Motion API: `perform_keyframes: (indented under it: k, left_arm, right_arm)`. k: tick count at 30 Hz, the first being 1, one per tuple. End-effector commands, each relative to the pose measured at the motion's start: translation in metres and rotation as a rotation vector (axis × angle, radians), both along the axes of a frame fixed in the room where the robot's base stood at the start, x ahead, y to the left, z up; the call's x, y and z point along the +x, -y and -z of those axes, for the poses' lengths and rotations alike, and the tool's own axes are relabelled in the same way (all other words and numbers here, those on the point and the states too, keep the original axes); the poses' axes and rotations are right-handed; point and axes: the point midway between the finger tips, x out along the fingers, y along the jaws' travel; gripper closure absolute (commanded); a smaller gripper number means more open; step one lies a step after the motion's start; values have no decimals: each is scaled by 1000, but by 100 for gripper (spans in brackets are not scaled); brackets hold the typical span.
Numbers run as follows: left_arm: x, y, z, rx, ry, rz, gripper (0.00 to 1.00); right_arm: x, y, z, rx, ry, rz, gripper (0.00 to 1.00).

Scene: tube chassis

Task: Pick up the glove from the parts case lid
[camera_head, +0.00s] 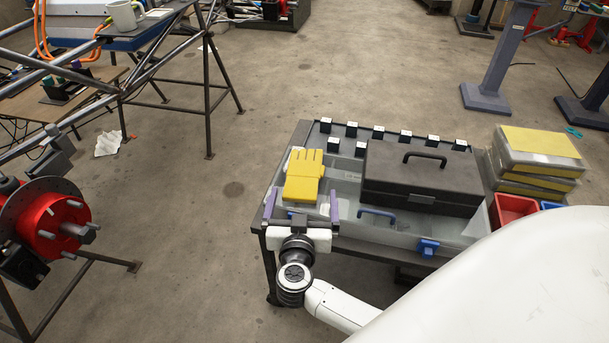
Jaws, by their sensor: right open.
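The yellow glove (304,176) lies on the left part of the clear grey parts case lid (345,190), fingers pointing away from me. My right gripper (302,205) is at the near side of the glove. Its two purple fingers are wide apart, one to the left and one to the right of the glove's near end, with nothing held between them. I cannot tell its exact height over the lid. The gripper body hides the lid's near left corner. My left gripper is not in view.
A dark case with a handle (420,175) stands right of the glove. Small black blocks (378,132) with white tops line the table's far side. Stacked clear boxes (537,160) and a red bin (514,209) are on the right. A tube chassis (142,75) stands left; floor between is mostly clear.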

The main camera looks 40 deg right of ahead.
Motion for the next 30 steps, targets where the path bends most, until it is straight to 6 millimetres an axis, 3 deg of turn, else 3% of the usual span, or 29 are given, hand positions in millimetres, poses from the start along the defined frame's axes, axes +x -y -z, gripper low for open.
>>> perform_keyframes:
  k: [4, 10, 19, 29, 30]
  left_arm:
    - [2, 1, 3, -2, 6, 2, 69]
    - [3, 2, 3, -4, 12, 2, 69]
    - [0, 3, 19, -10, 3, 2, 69]
    - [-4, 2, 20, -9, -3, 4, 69]
    - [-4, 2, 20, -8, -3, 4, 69]
  right_arm:
    - [19, 16, 6, -4, 1, 1, 0]
    - [32, 25, 9, -1, 2, 0, 0]
    - [64, 49, 18, -2, 4, 0, 0]
    - [71, 54, 19, 1, 2, -2, 0]
    - [71, 54, 19, 1, 3, -2, 5]
